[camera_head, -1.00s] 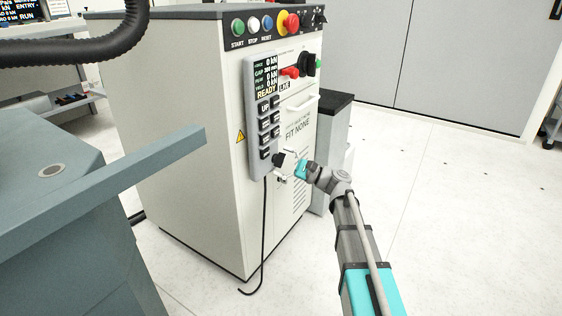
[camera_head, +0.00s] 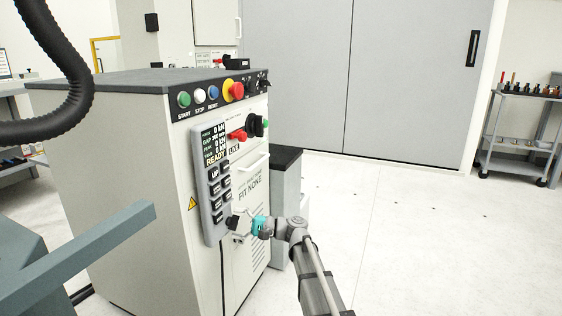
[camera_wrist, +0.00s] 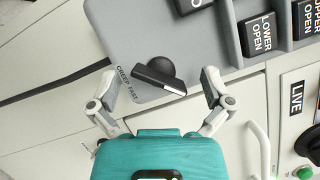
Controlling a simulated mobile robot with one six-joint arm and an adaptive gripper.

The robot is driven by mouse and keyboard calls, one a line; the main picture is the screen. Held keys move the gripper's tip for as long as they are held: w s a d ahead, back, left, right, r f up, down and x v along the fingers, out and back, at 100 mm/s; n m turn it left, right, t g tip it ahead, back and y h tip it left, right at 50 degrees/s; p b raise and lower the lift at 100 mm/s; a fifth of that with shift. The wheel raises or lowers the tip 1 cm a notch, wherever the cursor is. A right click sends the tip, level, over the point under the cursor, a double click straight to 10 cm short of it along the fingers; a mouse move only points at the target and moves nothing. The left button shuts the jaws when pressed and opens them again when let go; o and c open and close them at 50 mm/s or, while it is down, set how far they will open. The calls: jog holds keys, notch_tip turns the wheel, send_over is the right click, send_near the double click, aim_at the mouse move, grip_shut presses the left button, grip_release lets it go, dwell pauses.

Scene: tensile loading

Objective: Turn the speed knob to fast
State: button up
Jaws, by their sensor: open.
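The speed knob (camera_wrist: 162,74) is black with a bar-shaped grip and a white mark at its lower right end, in the wrist view. The label CREEP FAST (camera_wrist: 127,83) is printed beside it on the grey control pendant (camera_wrist: 135,30). My gripper (camera_wrist: 160,80) is open, with one finger on each side of the knob and gaps between them and it. In the head view my gripper (camera_head: 238,225) is at the lower end of the pendant (camera_head: 212,185), where it largely hides the knob.
The white cabinet (camera_head: 125,190) carries start, stop and reset buttons, a red emergency stop (camera_head: 236,91) and a handle (camera_head: 255,162). Floor to the right is open.

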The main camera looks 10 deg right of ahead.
jog(key=n+h+p, duration=0.1)
jog(key=n+p, duration=0.1)
jog(key=n, duration=0.1)
jog(key=n+h+p, duration=0.1)
jog(key=n+p, duration=0.1)
jog(key=n, duration=0.1)
jog(key=shift+r+g+h, duration=0.15)
jog(key=shift+g+h, duration=0.15)
jog(key=n+h+p, duration=0.1)
jog(key=n, duration=0.1)
jog(key=n+t+h+p, duration=0.1)
jog(key=n+p, duration=0.1)
jog(key=n, duration=0.1)
jog(key=shift+s, duration=0.1)
jog(key=p+v, duration=0.4)
jog(key=v, duration=1)
jog(key=s+a+r+m+g+h+p, duration=0.1)
jog(key=s+r+h+p, duration=0.3)
jog(key=r+p, duration=0.6)
jog(key=s+r+m+g+h+p, duration=0.1)
jog(key=s+r+h+p, duration=0.3)
jog(key=p, duration=1.7)
jog(key=s+r+g, duration=0.1)
jog(key=s+r, duration=0.2)
jog(key=r, duration=0.3)
jog(key=shift+s+a+r+m+g+p, duration=0.15)
jog(key=shift+a+r+m+g+p, duration=0.15)
jog(key=shift+a+m, duration=0.1)
jog(key=shift+r, duration=0.1)
